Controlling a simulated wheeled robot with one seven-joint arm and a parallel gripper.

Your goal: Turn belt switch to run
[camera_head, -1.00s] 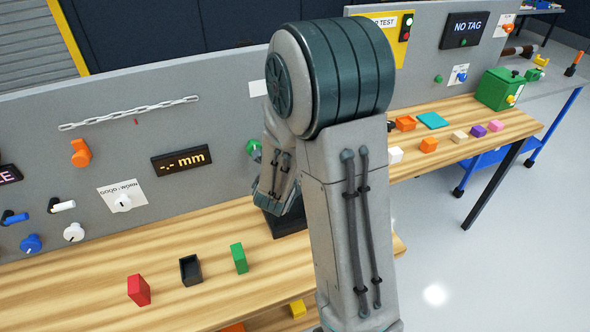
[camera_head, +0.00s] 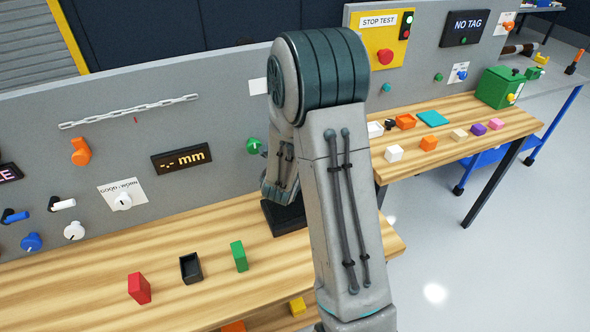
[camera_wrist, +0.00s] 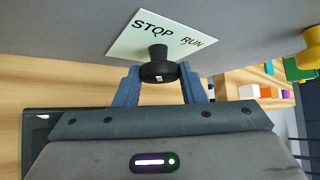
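The belt switch (camera_wrist: 158,70) is a black knob standing out from the grey panel in the wrist view. A white card marked STOP and RUN (camera_wrist: 150,32) lies behind it, STOP at left and RUN at right. My gripper (camera_wrist: 159,82) has its two blue fingers on either side of the knob, with the knob between them. The fingers look slightly apart from the knob; contact is not clear. In the head view my arm hides the switch and the fingertips.
A wooden bench (camera_head: 100,300) runs below the panel, with red (camera_head: 139,289), black (camera_head: 190,268) and green (camera_head: 239,257) pieces on it. A yellow STOP TEST box (camera_head: 380,38) with a red button is on the panel. Several coloured blocks lie on the right bench.

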